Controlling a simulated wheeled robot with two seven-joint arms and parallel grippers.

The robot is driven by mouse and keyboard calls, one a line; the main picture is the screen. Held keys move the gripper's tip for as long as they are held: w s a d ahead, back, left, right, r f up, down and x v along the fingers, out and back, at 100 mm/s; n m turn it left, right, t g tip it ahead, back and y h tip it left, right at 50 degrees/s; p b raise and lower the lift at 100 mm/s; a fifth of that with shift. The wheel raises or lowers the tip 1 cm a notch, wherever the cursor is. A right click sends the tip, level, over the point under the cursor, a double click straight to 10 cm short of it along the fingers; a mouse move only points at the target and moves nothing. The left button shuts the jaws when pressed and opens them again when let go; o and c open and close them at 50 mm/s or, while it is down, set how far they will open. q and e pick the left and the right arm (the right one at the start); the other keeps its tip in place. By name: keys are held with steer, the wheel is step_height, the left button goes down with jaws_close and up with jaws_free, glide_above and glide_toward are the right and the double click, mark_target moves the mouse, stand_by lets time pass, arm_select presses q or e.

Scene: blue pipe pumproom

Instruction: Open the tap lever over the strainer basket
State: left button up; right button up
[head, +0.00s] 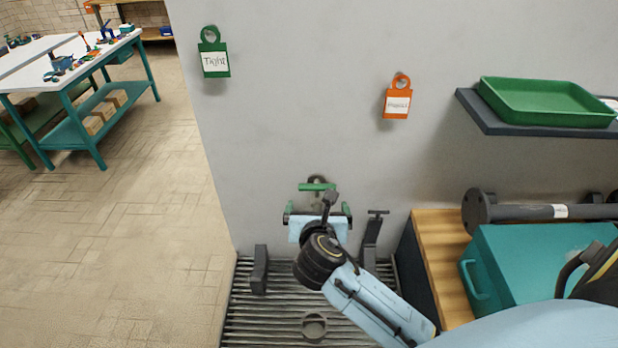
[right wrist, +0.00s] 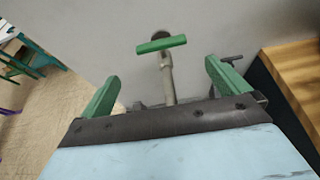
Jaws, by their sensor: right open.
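The tap has a green lever (head: 317,186) that lies crosswise on a grey tap body on the wall. In the right wrist view the lever (right wrist: 161,44) is ahead, above a pale spout pipe (right wrist: 167,80). My right gripper (head: 318,209) is open, with green fingers wide apart. It is just in front of and slightly below the lever in the head view. In the right wrist view its fingers (right wrist: 165,86) stand either side of the pipe, with nothing between them touching. I cannot make out the strainer basket; my arm covers the area below the tap. My left gripper is not in view.
A slatted grate (head: 260,315) with a round fitting (head: 314,325) lies below. A dark stand (head: 371,238) is close right of the gripper. A wooden bench (head: 440,240) holds a teal case (head: 520,255). Green and orange tags hang above. The floor at left is open.

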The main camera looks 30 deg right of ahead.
mark_target(317, 189)
steer(key=shift+w+d, duration=0.15)
steer(key=x, duration=0.4)
steer(key=shift+w+d+f, duration=0.1)
steer(key=shift+w, duration=0.1)
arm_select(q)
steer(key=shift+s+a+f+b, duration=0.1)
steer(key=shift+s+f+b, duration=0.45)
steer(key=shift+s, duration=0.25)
arm_select(e)
steer(key=x, duration=0.8)
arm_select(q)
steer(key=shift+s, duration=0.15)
arm_select(e)
steer(key=shift+c, duration=0.3)
